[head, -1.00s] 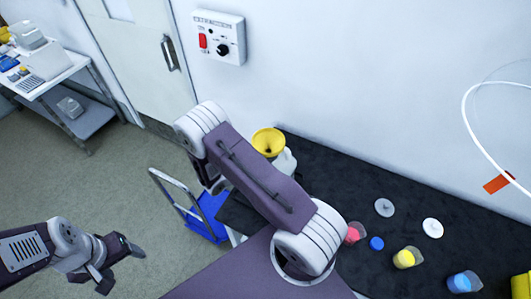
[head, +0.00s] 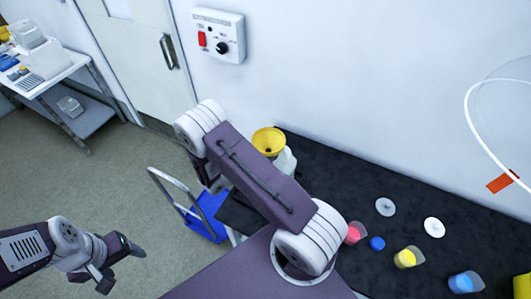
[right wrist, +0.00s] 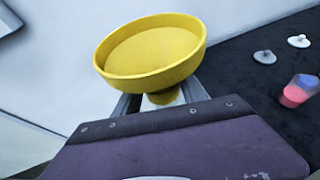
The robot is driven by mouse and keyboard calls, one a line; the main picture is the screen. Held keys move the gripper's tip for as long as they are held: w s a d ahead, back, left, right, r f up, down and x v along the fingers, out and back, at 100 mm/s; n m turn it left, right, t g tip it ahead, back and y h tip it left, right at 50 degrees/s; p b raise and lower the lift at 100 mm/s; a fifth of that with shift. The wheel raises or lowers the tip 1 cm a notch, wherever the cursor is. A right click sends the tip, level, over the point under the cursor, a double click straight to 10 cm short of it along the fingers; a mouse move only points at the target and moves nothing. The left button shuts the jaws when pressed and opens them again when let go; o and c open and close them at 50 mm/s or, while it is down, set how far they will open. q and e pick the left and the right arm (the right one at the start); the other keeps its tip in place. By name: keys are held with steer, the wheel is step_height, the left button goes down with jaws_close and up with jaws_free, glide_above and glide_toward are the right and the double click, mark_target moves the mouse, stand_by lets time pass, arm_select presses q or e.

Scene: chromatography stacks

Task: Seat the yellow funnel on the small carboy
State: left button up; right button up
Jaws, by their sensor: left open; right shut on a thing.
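The yellow funnel (head: 268,140) is wide-mouthed and upright, mouth up, near the back left corner of the black bench. It fills the upper middle of the right wrist view (right wrist: 150,50). My right gripper (right wrist: 161,98) is shut on the funnel's narrow lower part; in the head view my own arm hides it. A whitish carboy (head: 286,161) shows just below and right of the funnel, partly hidden by my arm. I cannot tell whether the funnel's stem is in its neck. My left gripper (head: 121,267) is open and empty over the floor at the lower left.
The black bench top (head: 350,180) holds a pink cup (head: 355,233), a blue cap (head: 377,243), a yellow cup (head: 407,257), a blue cup (head: 464,282) and two pale discs. A blue cart (head: 208,215) stands left of the bench. A white tube hangs at right.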

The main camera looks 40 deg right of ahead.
steer(key=shift+f+b, duration=0.7)
steer(key=shift+f, duration=0.25)
steer(key=shift+f+b, duration=0.55)
steer(key=o, duration=1.5)
steer(key=shift+r, duration=0.1)
steer(key=b+v, duration=0.2)
steer(key=v, duration=0.7)
